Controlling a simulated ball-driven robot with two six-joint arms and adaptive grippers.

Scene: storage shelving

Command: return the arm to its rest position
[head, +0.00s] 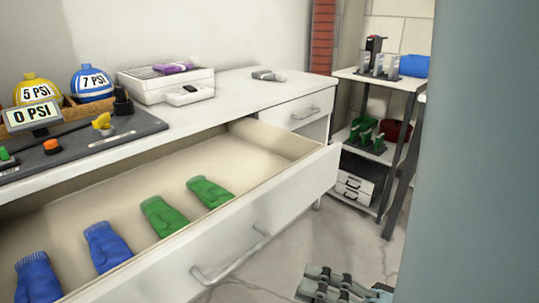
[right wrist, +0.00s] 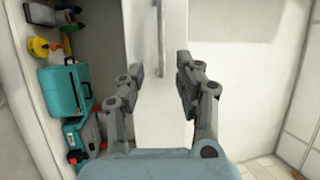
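My right gripper (head: 335,287) shows at the bottom edge of the head view, low over the floor and apart from the open drawer (head: 225,262). In the right wrist view the two grey fingers of the right gripper (right wrist: 159,72) stand apart with nothing between them. Behind them is a white panel with a long vertical handle (right wrist: 161,38); I cannot tell how far off it is. My left gripper is not in view.
The drawer juts out from the white counter (head: 235,92) and holds blue and green gloves (head: 164,216). A shelf rack (head: 409,84) stands at the back right. The floor (head: 285,240) between is clear. A teal case (right wrist: 64,90) shows in the right wrist view.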

